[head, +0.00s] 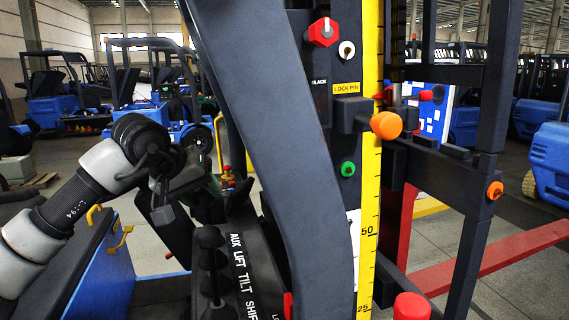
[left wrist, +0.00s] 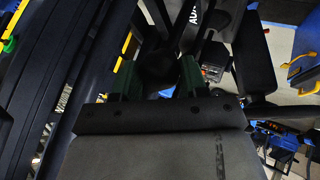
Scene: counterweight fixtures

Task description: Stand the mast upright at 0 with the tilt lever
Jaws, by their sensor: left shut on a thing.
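My left gripper (head: 207,208) reaches in from the left above a row of black-knobbed levers (head: 212,262) labelled AUX, LIFT, TILT and a partly hidden SHIFT. In the left wrist view its green fingers (left wrist: 158,78) are shut around a dark round knob (left wrist: 158,62). I cannot tell which lever it belongs to. The mast (head: 490,120) is a dark frame at the right; its upright slants in the picture, its top running to the right. No tilt reading at 0 is legible. My right gripper is not in view.
A thick grey pillar (head: 270,130) stands right of the levers. Beyond it are a yellow scale (head: 370,180) marked 50 and 25, a LOCK PIN label (head: 346,88), an orange knob (head: 386,125) and a red knob (head: 323,32). Blue trucks (head: 150,110) stand behind.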

